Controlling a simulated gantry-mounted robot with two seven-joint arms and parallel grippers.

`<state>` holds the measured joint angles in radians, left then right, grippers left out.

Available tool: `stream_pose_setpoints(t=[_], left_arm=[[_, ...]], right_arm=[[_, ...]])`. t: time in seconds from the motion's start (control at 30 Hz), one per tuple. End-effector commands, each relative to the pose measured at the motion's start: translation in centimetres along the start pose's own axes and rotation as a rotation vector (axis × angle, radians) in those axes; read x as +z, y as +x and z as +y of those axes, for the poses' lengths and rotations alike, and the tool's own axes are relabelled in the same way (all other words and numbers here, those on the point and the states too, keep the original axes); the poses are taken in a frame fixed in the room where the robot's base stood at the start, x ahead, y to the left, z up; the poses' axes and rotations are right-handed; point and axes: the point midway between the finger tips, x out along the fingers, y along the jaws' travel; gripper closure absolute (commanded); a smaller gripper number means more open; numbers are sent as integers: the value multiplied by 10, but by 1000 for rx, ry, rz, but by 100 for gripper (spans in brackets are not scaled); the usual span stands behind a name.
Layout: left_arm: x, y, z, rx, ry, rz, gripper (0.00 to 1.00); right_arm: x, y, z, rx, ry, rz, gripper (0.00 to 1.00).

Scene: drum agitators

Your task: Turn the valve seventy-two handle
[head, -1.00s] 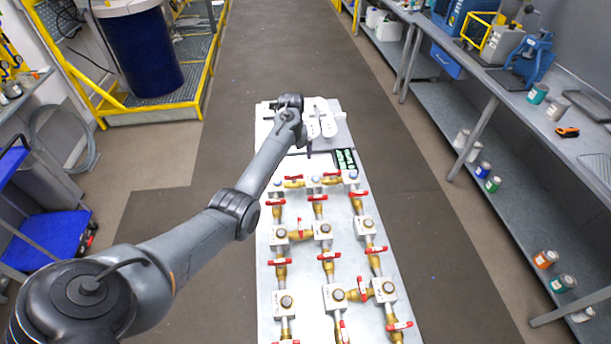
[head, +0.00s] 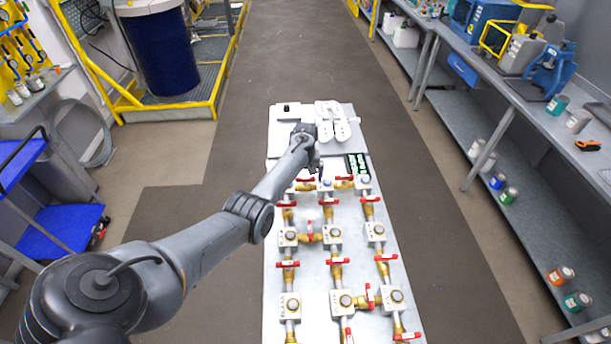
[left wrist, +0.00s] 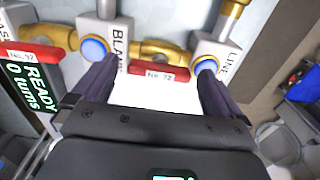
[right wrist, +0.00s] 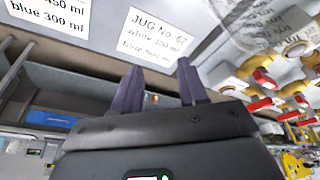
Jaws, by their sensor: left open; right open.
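The red valve handle labelled "No. 72" (left wrist: 158,73) sits on a brass valve between two blue-capped blocks in the left wrist view. One block reads "BLANK" (left wrist: 95,48) and the other "LINE" (left wrist: 207,65). In the head view this handle (head: 305,180) is in the panel's top row, partly beside my arm. My left gripper (left wrist: 156,70) is open, with one finger toward each end of the handle; contact is unclear. It also shows in the head view (head: 317,168). My right gripper (right wrist: 158,68) is open and empty, and outside the head view.
Another red handle (left wrist: 30,52) sits beside a display (left wrist: 22,85) reading "READY 0 turns". Several more red handles cover the panel (head: 272,290). White parts (head: 332,122) lie beyond it. A long bench (head: 545,115) runs along the right. The right wrist view shows a "JUG No. 62" label (right wrist: 150,40).

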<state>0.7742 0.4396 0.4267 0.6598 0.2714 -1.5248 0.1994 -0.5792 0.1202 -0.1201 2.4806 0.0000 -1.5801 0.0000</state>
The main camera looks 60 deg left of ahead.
Motion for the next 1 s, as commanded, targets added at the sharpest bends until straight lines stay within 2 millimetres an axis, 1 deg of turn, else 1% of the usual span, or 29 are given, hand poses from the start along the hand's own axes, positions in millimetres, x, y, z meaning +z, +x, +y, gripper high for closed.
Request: stream_pose_setpoints(t=[0.07,0.4,0.43,0.77,1.0], left_arm=[[0,0,0,0,0,0,0],[0,0,0,0,1,0,52],[0,0,0,0,1,0,54],[0,-2,0,0,51,-1,54],[0,-3,0,0,196,-1,54]], right_arm=[[0,0,0,0,0,0,57],[0,0,0,0,0,-1,57],[0,0,0,0,0,-1,57],[-1,-4,0,0,0,-2,57],[-4,-14,0,0,0,-2,57]])
